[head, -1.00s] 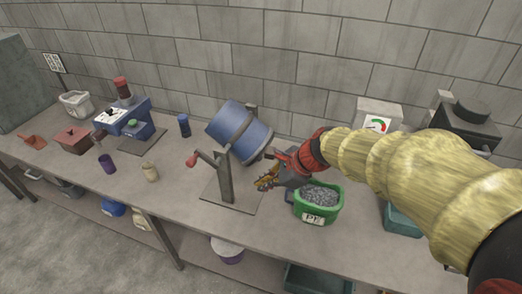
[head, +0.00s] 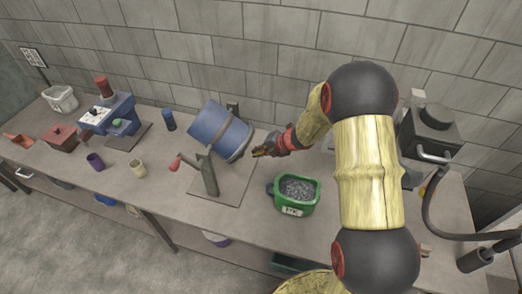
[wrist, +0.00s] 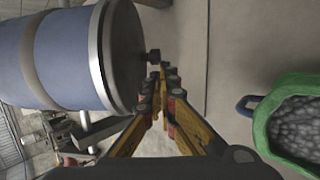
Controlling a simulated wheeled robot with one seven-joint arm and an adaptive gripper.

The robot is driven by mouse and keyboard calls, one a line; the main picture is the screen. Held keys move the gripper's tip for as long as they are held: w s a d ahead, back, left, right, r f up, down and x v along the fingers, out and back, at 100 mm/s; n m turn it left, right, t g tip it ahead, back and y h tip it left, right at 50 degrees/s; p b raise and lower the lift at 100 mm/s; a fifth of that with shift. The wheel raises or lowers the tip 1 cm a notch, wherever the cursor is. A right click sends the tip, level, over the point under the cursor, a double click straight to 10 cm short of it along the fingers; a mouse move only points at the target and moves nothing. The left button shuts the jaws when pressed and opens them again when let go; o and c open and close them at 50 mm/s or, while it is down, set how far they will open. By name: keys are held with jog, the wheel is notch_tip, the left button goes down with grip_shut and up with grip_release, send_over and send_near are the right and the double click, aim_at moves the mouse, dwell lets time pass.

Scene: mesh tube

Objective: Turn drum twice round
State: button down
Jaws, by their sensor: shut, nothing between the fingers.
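The blue drum (head: 219,130) sits tilted on a stand on the bench, with a grey band around its middle. A crank with a red handle (head: 175,163) sticks out at the stand's left side. My gripper (head: 258,153) is shut and empty, just right of the drum's lower end. In the wrist view the drum (wrist: 65,58) fills the upper left, with its metal rim and dark end face turned to my gripper. The shut fingertips (wrist: 160,70) are close to a small dark knob (wrist: 153,56) at that end face; I cannot tell whether they touch it.
A green tub of grey gravel (head: 297,194) stands in front and to the right of my gripper. A blue machine (head: 108,117), a purple cup (head: 95,161), a beige cup (head: 137,168) and a blue cylinder (head: 169,120) stand to the left. The front middle of the bench is clear.

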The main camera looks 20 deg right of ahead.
jog(key=x, duration=0.8)
jog(key=shift+w+a+f+b, duration=0.15)
jog(key=shift+w+f+b, duration=0.1)
jog(key=shift+b, duration=0.15)
jog(key=shift+a+f+b, duration=0.15)
jog(key=shift+f+b, duration=0.1)
jog(key=shift+b, duration=0.35)
